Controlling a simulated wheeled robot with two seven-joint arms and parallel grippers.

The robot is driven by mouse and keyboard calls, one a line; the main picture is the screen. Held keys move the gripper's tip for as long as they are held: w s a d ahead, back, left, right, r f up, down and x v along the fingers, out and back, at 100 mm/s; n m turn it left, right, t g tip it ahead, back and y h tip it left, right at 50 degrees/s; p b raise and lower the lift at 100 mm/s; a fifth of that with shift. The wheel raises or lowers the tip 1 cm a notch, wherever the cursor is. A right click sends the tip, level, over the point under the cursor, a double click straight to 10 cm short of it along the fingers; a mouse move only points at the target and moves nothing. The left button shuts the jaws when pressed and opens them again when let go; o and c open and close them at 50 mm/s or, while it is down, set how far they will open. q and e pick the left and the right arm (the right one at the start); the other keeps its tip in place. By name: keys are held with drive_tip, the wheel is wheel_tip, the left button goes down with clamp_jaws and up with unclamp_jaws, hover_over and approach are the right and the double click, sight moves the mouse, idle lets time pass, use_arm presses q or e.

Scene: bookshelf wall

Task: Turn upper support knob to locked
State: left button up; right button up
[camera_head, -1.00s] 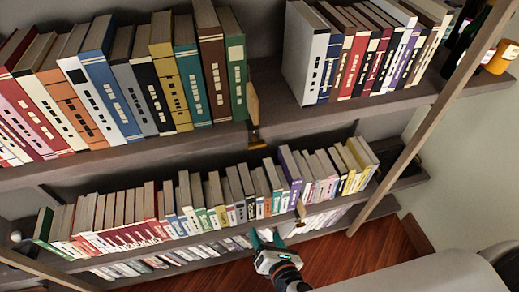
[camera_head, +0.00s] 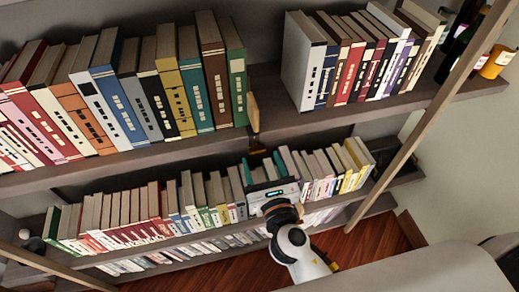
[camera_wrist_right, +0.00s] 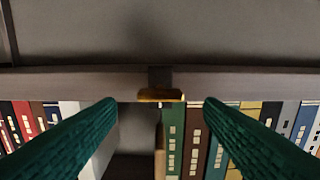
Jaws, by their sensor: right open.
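In the right wrist view the gold knob (camera_wrist_right: 160,95) lies crosswise on a dark mount, centred between the fingers. My right gripper (camera_head: 263,163) is just below the knob, at the height of the lower row of books. In the wrist view its teal fingers (camera_wrist_right: 160,104) are wide apart with nothing between them; I see no contact with the knob. My left gripper is not in view.
The upper shelf (camera_head: 180,155) holds large books, with a gap right of the green book (camera_head: 237,85). A wooden divider (camera_head: 253,112) stands in that gap. The lower shelf (camera_head: 150,253) is packed with small books behind my right gripper. A slanted post (camera_head: 430,120) stands at right.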

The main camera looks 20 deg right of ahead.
sight(256, 149)
drive_tip(key=shift+w, duration=1.4)
drive_tip(key=shift+c, duration=0.5)
drive_tip(key=c, duration=0.9)
drive_tip(key=shift+m, duration=0.3)
drive_tip(key=m+b, duration=0.1)
drive_tip(key=m, duration=0.4)
drive_tip(key=shift+f, duration=0.15)
drive_tip(key=m+b, duration=0.1)
drive_tip(key=m, duration=0.4)
drive_tip(key=shift+d, duration=0.1)
